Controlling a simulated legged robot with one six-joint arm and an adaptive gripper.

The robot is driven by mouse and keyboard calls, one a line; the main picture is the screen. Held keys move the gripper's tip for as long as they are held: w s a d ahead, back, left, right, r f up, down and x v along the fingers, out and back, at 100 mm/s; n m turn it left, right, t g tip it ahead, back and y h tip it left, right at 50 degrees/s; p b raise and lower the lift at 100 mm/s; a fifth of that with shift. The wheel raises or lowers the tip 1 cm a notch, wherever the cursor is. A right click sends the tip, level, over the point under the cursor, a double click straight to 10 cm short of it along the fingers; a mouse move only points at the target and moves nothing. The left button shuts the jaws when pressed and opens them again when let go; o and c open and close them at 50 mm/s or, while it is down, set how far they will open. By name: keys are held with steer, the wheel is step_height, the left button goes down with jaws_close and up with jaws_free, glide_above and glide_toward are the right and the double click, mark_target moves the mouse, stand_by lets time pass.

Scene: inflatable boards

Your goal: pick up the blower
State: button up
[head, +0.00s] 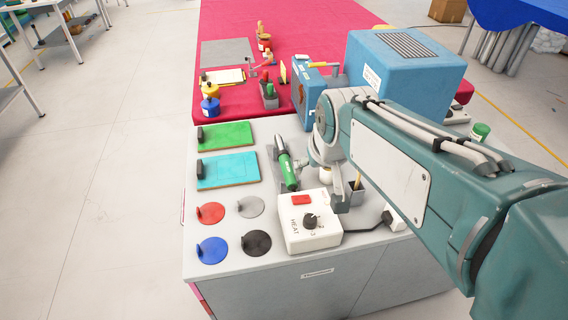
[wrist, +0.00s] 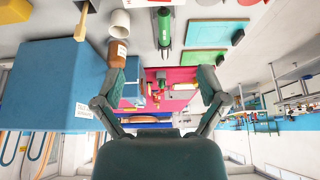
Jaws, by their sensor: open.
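The blower appears to be the green hand tool with a metal nozzle (head: 288,173), lying on the grey bench top left of my arm's end. It also shows at the top centre of the wrist view (wrist: 164,30). My gripper (wrist: 163,80) is open, its two fingers wide apart with nothing between them. The blower lies beyond the fingertips, apart from them. In the head view my wrist stands just right of the blower, and the fingers cannot be made out clearly.
A white heat control box (head: 310,222) stands in front of the blower. A large blue box with a grille (head: 405,75) stands behind my arm. Green (head: 225,136) and turquoise (head: 228,171) boards and several coloured discs lie left. A red-covered table (head: 290,20) is behind.

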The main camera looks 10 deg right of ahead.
steer(key=w+f, duration=0.4)
steer(key=w, duration=0.7)
glide_toward(285, 159)
steer(key=shift+g, duration=0.4)
steer(key=x, duration=1)
steer(key=shift+w, duration=0.4)
steer(key=c, duration=1.2)
